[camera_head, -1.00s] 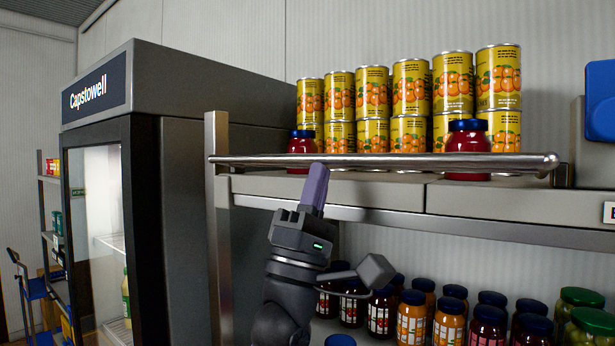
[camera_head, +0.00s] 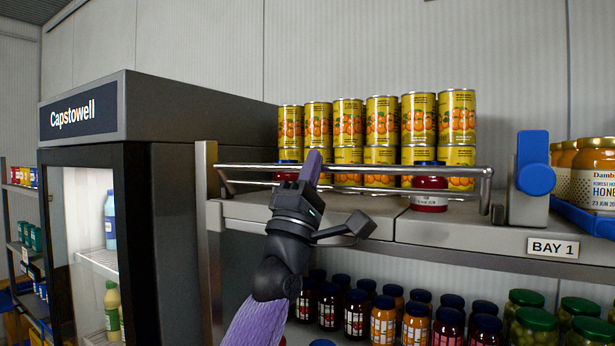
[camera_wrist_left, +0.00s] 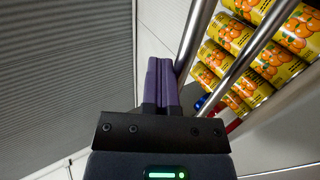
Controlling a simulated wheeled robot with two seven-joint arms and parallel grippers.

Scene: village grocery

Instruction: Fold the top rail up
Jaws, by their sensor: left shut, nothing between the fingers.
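The top rail (camera_head: 250,167) is a pair of shiny metal bars along the front of the top shelf (camera_head: 350,210). In the head view its upper bar stands above the lower one. My left gripper (camera_head: 312,163) is shut and empty, its purple fingers pointing up in front of the rail's left part. In the left wrist view, the shut fingers (camera_wrist_left: 161,82) lie close beside one rail bar (camera_wrist_left: 197,35); I cannot tell whether they touch. The gripper hides part of the rail. My right gripper is in neither view.
Stacked yellow cans (camera_head: 383,122) and a red jar (camera_head: 430,184) with a blue lid stand behind the rail. A blue-handled bracket (camera_head: 533,165) is at its right. Many jars (camera_head: 385,320) fill the shelf below. A fridge (camera_head: 200,110) stands left.

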